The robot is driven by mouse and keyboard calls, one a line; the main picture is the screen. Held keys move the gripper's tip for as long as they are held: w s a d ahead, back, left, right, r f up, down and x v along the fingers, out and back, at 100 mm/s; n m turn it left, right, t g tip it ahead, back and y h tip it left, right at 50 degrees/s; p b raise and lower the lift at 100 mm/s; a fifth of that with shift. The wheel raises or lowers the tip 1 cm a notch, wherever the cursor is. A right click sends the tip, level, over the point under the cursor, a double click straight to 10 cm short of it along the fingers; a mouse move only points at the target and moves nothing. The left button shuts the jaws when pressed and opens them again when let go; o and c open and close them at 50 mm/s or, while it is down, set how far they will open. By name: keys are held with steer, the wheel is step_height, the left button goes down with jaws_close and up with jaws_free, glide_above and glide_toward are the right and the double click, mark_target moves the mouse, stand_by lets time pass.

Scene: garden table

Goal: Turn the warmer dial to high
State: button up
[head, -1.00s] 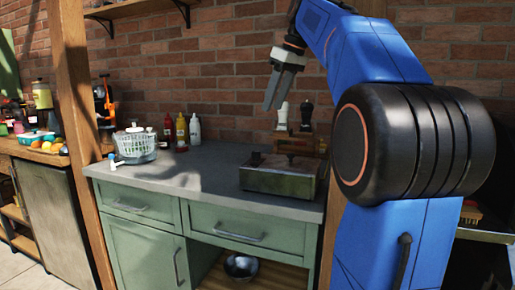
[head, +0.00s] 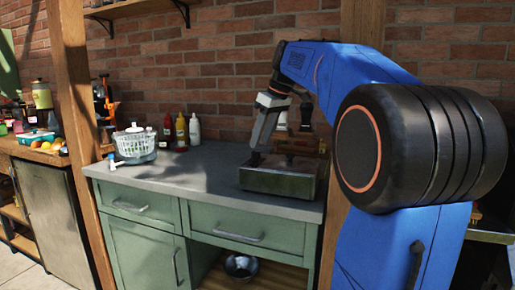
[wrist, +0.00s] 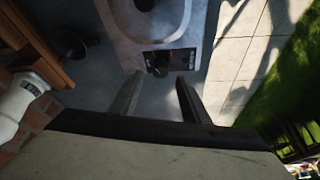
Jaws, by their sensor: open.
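The warmer (head: 278,183) is a low grey box near the right end of the counter. In the wrist view, a pale slab with an oval recess (wrist: 196,22) looks like its top. A small dark panel (wrist: 182,58) sits at its lower edge, with a round dark knob (wrist: 159,71) that appears to be the dial. Its setting is too small to read. My gripper (head: 256,158) points down at the warmer's left end in the head view. In the wrist view, my gripper's fingers (wrist: 157,88) are apart and empty, just below the knob in the picture.
A wooden rack (head: 300,144) with shakers stands behind the warmer. Sauce bottles (head: 181,132) and a white basket (head: 134,142) stand further left on the grey counter (head: 205,178). The counter between basket and warmer is clear. A brick wall closes the back.

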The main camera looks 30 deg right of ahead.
mark_target(258, 152)
steer(key=shift+x, duration=2.05)
steer(key=c, duration=1)
